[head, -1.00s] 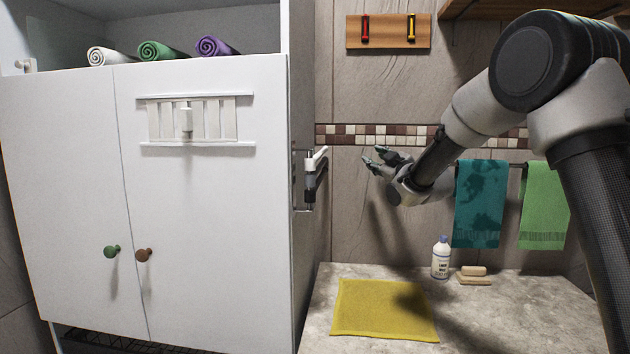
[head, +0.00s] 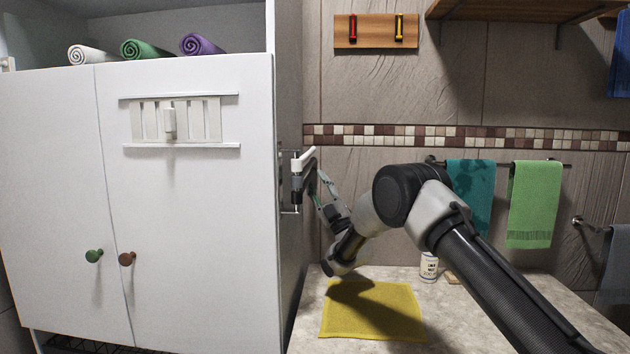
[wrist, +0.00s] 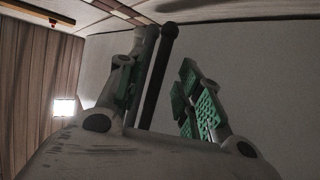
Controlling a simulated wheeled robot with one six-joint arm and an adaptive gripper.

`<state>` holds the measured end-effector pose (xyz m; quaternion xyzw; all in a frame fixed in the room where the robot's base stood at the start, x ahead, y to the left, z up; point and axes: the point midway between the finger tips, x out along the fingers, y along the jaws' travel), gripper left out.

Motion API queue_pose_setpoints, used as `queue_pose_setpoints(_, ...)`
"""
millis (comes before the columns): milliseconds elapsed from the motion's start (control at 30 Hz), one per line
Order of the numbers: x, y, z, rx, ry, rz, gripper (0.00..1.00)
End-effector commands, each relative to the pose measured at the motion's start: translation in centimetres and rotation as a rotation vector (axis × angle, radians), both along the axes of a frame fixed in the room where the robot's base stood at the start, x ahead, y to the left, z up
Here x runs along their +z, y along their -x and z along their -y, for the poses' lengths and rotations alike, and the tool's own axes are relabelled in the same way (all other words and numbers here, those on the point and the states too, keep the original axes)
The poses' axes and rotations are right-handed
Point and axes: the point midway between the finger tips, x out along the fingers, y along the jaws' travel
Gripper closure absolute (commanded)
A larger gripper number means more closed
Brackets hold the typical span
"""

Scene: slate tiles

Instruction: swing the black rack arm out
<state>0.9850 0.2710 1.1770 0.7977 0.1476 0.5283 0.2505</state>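The swing rack is on the side wall of the white cabinet, with a white arm (head: 304,158) on top. The black rack arm (wrist: 159,80) shows in the wrist view as a dark rod with a rounded end, beside a paler rod. My gripper (head: 315,178) is at the rack in the head view, its fingers partly overlapping it. In the wrist view my gripper (wrist: 160,95) has its green-padded fingers spread. The black rod runs through the gap between them, nearer the left finger. I cannot tell whether a finger touches it.
The white cabinet (head: 200,230) stands close on the left. A yellow cloth (head: 372,312) lies on the counter below my arm. A bottle (head: 429,267) stands behind my arm. Teal (head: 470,190) and green (head: 534,205) towels hang on the back wall.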

Motion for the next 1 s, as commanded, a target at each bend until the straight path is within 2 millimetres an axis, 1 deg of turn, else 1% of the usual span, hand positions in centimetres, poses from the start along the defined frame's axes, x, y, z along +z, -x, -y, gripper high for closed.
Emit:
queue_pose_setpoints(33, 0.5, -0.2, -0.3, 0.001, 0.0, 0.001, 0.65)
queue_pose_setpoints(133, 1.0, -0.5, -0.6, 0.0, 0.0, -0.001, 0.65)
queue_pose_setpoints(400, 1.2, -0.6, -0.7, 0.0, 0.0, -0.002, 0.65)
queue_pose_setpoints(433, 1.2, -0.6, -0.7, 0.0, 0.0, -0.002, 0.66)
queue_pose_setpoints(567, 1.2, -0.6, -0.7, 0.0, 0.0, -0.002, 0.9)
queue_pose_setpoints(600, 1.2, -0.6, -0.7, 0.0, 0.0, -0.002, 0.97)
queue_pose_setpoints(633, 1.2, -0.6, -0.7, 0.0, 0.0, -0.002, 1.0)
queue_pose_setpoints(867, 1.2, -0.6, -0.8, 0.0, 0.0, -0.002, 1.0)
queue_pose_setpoints(967, 1.2, -0.4, -1.3, 0.0, 0.0, -0.002, 1.0)
queue_pose_setpoints(1000, 1.2, -0.2, -1.8, 0.0, 0.0, -0.002, 1.0)
